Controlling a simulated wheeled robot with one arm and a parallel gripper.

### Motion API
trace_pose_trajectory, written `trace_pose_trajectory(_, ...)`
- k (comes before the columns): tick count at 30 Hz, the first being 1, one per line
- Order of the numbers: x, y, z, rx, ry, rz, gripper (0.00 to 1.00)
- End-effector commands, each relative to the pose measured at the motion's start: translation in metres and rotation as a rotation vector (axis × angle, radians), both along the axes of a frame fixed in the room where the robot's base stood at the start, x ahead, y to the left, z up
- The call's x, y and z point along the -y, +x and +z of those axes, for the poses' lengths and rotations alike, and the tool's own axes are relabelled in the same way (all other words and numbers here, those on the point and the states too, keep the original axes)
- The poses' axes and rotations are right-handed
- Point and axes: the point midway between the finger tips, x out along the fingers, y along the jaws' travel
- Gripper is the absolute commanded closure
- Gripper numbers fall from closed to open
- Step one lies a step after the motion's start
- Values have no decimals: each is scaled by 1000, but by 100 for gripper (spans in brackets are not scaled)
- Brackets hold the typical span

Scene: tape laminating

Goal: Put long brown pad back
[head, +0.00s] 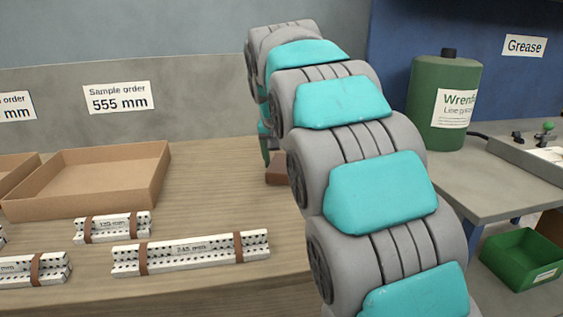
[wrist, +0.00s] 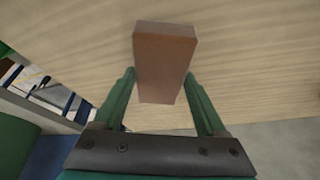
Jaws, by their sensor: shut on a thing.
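The long brown pad (wrist: 163,65) is a plain reddish-brown block between the two green fingers of my gripper (wrist: 164,95) in the wrist view. My gripper is shut on it, and wooden tabletop shows behind it. In the head view a part of the brown pad (head: 278,168) shows just left of my arm, at or above the table. My arm hides most of the gripper and the rest of the pad there. I cannot tell whether the pad touches the table.
On the wooden table (head: 215,190) stand an open brown tray (head: 100,178) and strapped white rail bundles, one marked 245 mm (head: 190,252). A green grease drum (head: 443,105) stands on the grey bench at the right. A green bin (head: 522,258) is lower right. The table between tray and arm is clear.

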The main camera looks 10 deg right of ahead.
Motion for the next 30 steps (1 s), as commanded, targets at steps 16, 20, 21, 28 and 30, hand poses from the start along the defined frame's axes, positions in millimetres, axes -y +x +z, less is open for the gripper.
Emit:
trace_pose_trajectory(16, 0, 0, -10, 0, 0, 0, 19)
trace_pose_trajectory(20, 0, 0, -10, 0, 0, 0, 5)
trace_pose_trajectory(21, 0, 0, -10, 0, 0, 0, 0)
trace_pose_trajectory(28, 0, 0, -9, 0, 0, 0, 0)
trace_pose_trajectory(30, 0, 0, -7, 0, 0, 0, 0)
